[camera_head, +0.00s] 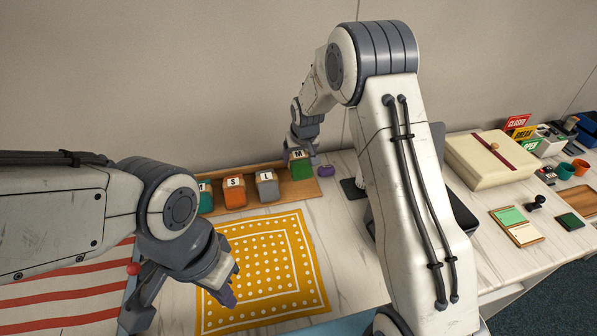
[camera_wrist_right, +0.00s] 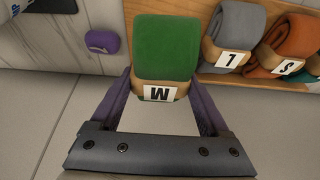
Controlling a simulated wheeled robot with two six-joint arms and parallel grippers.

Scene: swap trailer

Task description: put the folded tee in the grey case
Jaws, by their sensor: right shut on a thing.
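A rolled green tee (camera_head: 301,170) with a paper band marked M is at the right end of the wooden tray (camera_head: 295,196). My right gripper (camera_head: 300,154) is shut on it from above. In the right wrist view the green tee (camera_wrist_right: 166,48) sits between the purple fingertips of my right gripper (camera_wrist_right: 163,88). I cannot tell whether it is clear of the tray. A dark grey case (camera_head: 464,214) is partly hidden behind my right arm. My left gripper (camera_head: 226,288) hangs over the yellow cloth, and its jaw opening is unclear.
Grey (camera_head: 267,188) and orange (camera_head: 234,194) rolled tees and another green one stand in the tray. A purple item (camera_head: 325,171) lies beside its right end. A yellow dotted cloth (camera_head: 295,262) covers the front. A cream box (camera_head: 490,160) stands at right.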

